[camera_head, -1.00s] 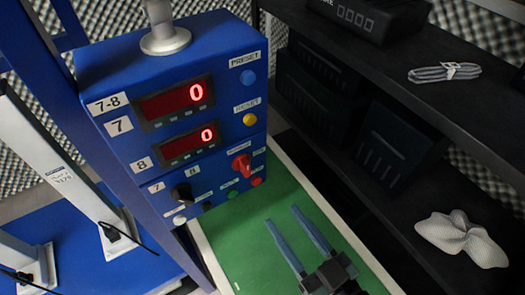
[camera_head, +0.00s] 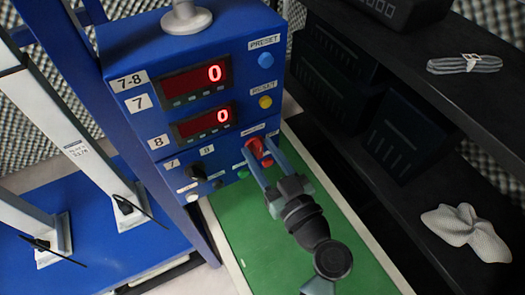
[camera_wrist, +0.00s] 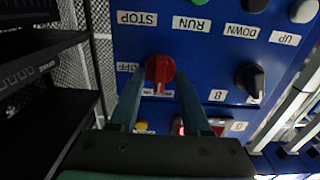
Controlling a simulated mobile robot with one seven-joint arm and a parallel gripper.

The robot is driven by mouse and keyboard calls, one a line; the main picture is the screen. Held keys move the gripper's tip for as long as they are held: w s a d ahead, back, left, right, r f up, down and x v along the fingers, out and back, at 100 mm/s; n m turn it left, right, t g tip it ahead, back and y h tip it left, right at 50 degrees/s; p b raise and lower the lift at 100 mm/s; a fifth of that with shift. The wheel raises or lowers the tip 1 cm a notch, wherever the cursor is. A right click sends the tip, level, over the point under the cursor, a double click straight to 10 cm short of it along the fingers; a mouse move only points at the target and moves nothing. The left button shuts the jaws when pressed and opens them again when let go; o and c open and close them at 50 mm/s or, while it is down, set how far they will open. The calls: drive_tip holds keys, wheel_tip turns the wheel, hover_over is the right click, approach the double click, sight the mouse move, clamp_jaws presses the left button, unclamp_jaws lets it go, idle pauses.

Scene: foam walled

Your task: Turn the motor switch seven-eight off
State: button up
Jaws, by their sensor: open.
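The motor switch is a red rotary knob (camera_head: 255,147) at the lower right of the blue control box (camera_head: 135,45). In the wrist view, which sees the panel upside down, the red knob (camera_wrist: 159,70) has an OFF label beside it. My gripper (camera_head: 257,151) is open and reaches up to the panel, with one finger on each side of the knob. In the wrist view the fingers of my gripper (camera_wrist: 157,82) flank the knob with gaps. I cannot tell whether they touch it.
A black selector knob (camera_head: 196,172) and small push buttons sit close by on the panel. Two red displays (camera_head: 215,73) read 0. A dark shelf (camera_head: 445,95) with boxes stands on the right. A green surface (camera_head: 250,235) lies below the panel.

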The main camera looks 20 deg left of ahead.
clamp_jaws()
drive_tip(key=shift+m, duration=0.3)
drive_tip(key=m, duration=0.3)
drive_tip(key=shift+d+m+b, duration=0.1)
drive_tip(key=shift+m+b, duration=0.2)
drive_tip(key=shift+b, duration=0.05)
drive_tip(key=m, duration=0.4)
drive_tip(key=shift+w+m+p, duration=0.1)
drive_tip(key=shift+m+p, duration=0.2)
drive_tip(key=shift+d+f+m+p, duration=0.1)
drive_tip(key=shift+m+p, duration=0.8)
drive_tip(key=shift+m, duration=1.35)
drive_tip(key=shift+f+m+p, duration=0.1)
drive_tip(key=shift+m+p, duration=0.8)
drive_tip(key=shift+m, duration=1.35)
